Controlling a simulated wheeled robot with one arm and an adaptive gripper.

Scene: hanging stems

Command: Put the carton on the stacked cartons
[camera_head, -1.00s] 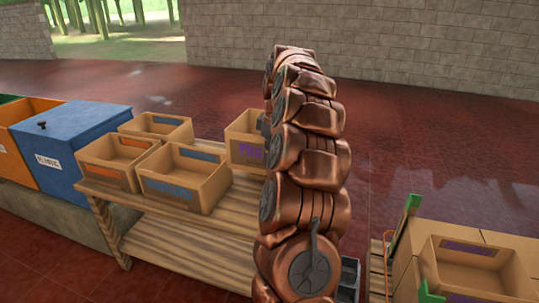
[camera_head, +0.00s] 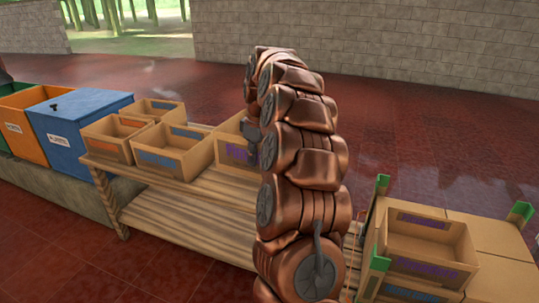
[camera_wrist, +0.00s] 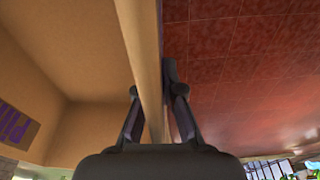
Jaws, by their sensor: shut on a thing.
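A tan open carton with a purple label (camera_head: 232,155) is at the right part of the wooden table, partly behind my arm. My gripper (camera_head: 252,128) is at its rim, largely hidden by the arm. In the wrist view my gripper (camera_wrist: 160,115) is shut on the carton's wall, one finger inside and one outside; the carton's inside (camera_wrist: 60,70) looks empty. Whether the carton's base touches the table is hidden. The stacked cartons (camera_head: 492,232) stand at the lower right, between green corner posts. An open carton with a purple label (camera_head: 430,255) sits on top at the near left.
Several open cartons, one with a blue label (camera_head: 165,161), stand on the left of the wooden table (camera_head: 190,205). Blue (camera_head: 80,150) and orange bins (camera_head: 22,125) stand further left. Red floor is clear behind the table; a stone wall (camera_head: 400,45) closes the back.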

